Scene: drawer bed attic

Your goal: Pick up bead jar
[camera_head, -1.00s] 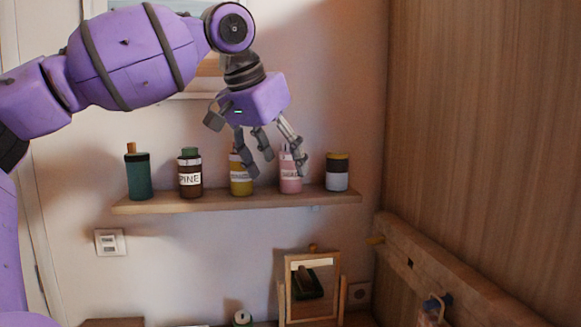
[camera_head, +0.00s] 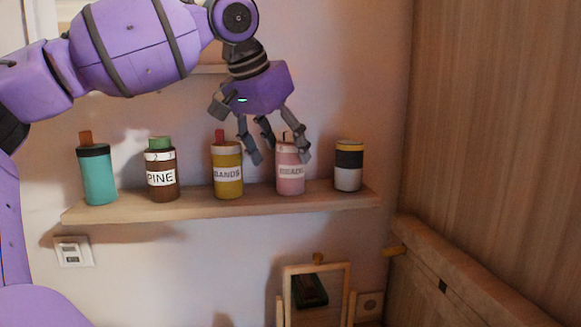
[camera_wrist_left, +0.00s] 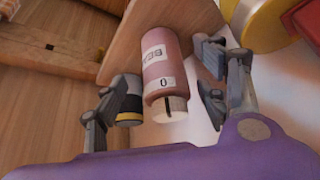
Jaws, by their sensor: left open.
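The bead jar (camera_head: 290,172) is a pink jar with a white label and a pale lid, standing upright on the wall shelf. In the left wrist view the bead jar (camera_wrist_left: 165,68) lies between my open fingers, with its lid toward me. My left gripper (camera_head: 277,155) is open above and around the top of the jar in the head view. Its fingers cover part of the jar's lid. I cannot tell whether any finger touches it. My right gripper is not in view.
The wooden shelf (camera_head: 220,206) also holds a yellow bands jar (camera_head: 227,178) to the left, a brown pine jar (camera_head: 161,180), a teal jar (camera_head: 98,178), and a black-and-white jar (camera_head: 348,170) close on the right. A mirror (camera_head: 314,290) stands below.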

